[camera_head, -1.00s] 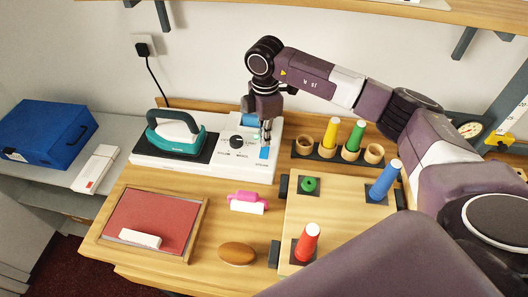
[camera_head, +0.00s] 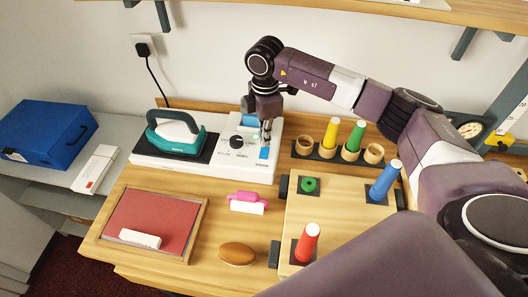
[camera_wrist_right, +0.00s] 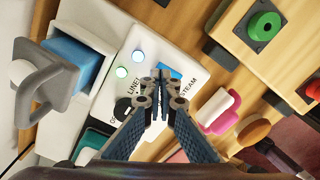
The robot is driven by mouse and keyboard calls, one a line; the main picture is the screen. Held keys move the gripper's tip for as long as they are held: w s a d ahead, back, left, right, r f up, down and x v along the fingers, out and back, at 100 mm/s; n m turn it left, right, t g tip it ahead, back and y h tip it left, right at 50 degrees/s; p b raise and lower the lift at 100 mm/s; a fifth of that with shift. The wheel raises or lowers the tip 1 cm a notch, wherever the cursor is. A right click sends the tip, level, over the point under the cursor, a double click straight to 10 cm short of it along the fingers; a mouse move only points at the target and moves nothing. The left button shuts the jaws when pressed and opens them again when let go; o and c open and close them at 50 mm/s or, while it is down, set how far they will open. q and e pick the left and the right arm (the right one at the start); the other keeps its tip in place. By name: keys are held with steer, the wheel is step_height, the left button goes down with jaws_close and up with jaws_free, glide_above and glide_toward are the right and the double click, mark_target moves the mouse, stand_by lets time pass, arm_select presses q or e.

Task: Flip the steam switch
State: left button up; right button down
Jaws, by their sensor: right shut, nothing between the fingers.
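The steam switch (camera_head: 264,153) is a blue rocker on the white iron station (camera_head: 227,161). In the right wrist view the blue switch (camera_wrist_right: 170,72) lies beside the printed word STEAM, partly hidden by the fingertips. My right gripper (camera_head: 267,139) is shut and empty, pointing down over the panel just behind the switch in the head view. In the wrist view its fingertips (camera_wrist_right: 160,72) overlap the switch's edge; I cannot tell whether they touch it. A black dial (camera_head: 237,142) sits left of the switch. My left gripper is not in view.
A teal iron (camera_head: 177,135) rests on the station's left side. A blue block (camera_head: 249,120) stands behind the panel. Pink and white pieces (camera_head: 247,202) lie in front. A wooden board with coloured pegs (camera_head: 340,225) and a rack of cups (camera_head: 338,152) stand to the right.

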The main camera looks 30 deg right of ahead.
mark_target(265, 148)
steer(key=shift+f+b, duration=0.7)
steer(key=shift+f, duration=0.4)
stand_by(0.3)
steer(key=shift+r, duration=0.15)
steer(key=shift+r+p, duration=2.45)
steer(key=shift+r, duration=1)
steer(key=shift+f, duration=0.1)
